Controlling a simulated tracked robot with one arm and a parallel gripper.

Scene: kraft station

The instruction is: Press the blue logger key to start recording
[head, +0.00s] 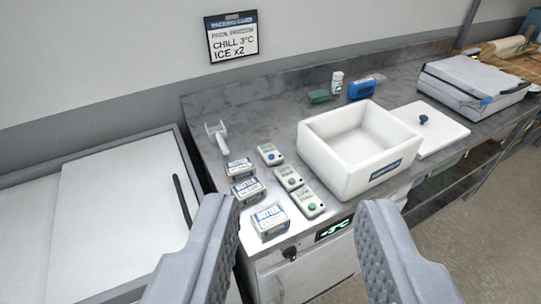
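Three small pale loggers stand in a slanting row on the grey counter, between the butter packs and the white box. The far logger (269,150) has a blue key (273,157) on its face. The middle logger (288,177) has a greyish key, and the near logger (307,203) has a green key. My gripper (297,208) is open and empty, its two grey fingers wide apart in the foreground. In the picture, the near logger appears between the fingertips and the blue key lies above and slightly left of that gap. Nothing covers the blue key.
Butter packs (246,188) stand just left of the loggers. An open white box (333,168) stands close on the right, its lid (441,135) beyond it. A white scoop-like tool (218,138) lies behind. The counter (265,118) is bare behind the loggers.

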